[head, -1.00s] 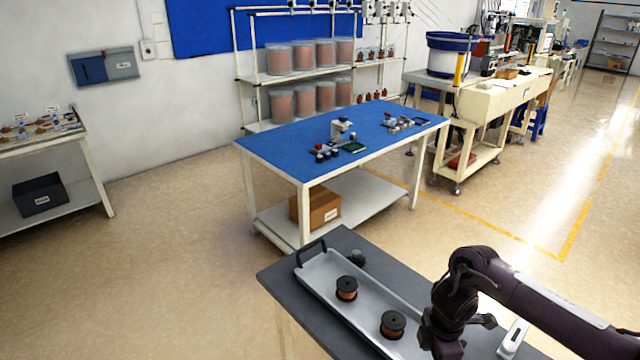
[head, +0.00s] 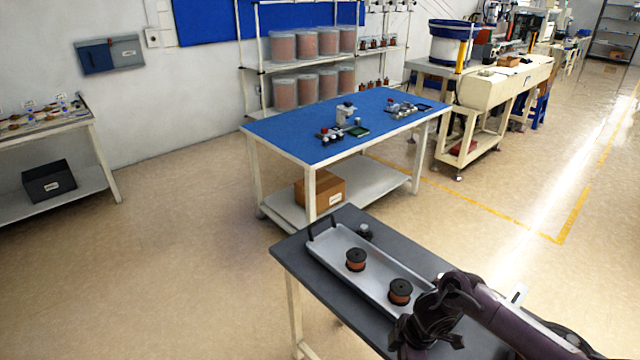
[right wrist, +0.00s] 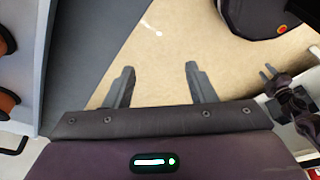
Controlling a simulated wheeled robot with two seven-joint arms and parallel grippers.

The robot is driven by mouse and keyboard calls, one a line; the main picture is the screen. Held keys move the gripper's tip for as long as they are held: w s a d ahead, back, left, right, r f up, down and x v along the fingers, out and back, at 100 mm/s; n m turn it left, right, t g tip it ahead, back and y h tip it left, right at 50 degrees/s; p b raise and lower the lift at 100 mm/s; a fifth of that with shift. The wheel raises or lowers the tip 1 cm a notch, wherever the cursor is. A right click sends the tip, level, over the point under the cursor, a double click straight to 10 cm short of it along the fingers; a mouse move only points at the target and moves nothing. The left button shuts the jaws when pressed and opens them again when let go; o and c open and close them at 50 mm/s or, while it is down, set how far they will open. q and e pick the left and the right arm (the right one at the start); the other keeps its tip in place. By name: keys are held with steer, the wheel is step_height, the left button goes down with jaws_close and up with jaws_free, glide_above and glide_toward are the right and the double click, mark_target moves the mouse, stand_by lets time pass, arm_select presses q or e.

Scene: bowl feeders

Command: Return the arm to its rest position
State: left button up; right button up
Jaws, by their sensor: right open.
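My right arm comes in from the lower right in the head view. Its gripper (head: 428,338) hangs by the near end of the grey table, past the tray's near end, and is partly hidden by the wrist. In the right wrist view the two fingers (right wrist: 158,82) stand wide apart with only bare floor showing between them, so the gripper is open and empty.
A metal tray (head: 332,248) with two copper spools (head: 356,260) (head: 400,291) lies on the dark grey table (head: 300,262). A small dark object (head: 365,231) stands beside it. A blue-topped table (head: 290,127) is beyond. Open floor (head: 180,270) lies left.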

steer(key=s+a+f+m+t+y+b, duration=0.15)
steer(key=s+f+m, duration=0.3)
steer(key=f, duration=0.75)
steer(key=s+a+f+m+t+b, duration=0.15)
steer(key=s+f+m, duration=0.3)
steer(key=f, duration=0.75)
steer(key=s+d+f+m+g+h, duration=0.1)
steer(key=s+f, duration=0.4)
steer(key=s, duration=0.5)
steer(key=s+d+f+m+h+b, duration=0.1)
steer(key=s+d+f, duration=0.3)
steer(key=s, duration=0.7)
steer(key=s+d+f+m+g+h, duration=0.1)
steer(key=s+d+f+m+h, duration=0.1)
steer(key=s+f, duration=0.4)
steer(key=s+d+m, duration=0.1)
steer(key=s, duration=0.4)
steer(key=shift+d+f+g, duration=0.2)
steer(key=shift+f+g, duration=0.05)
steer(key=shift+g, duration=0.05)
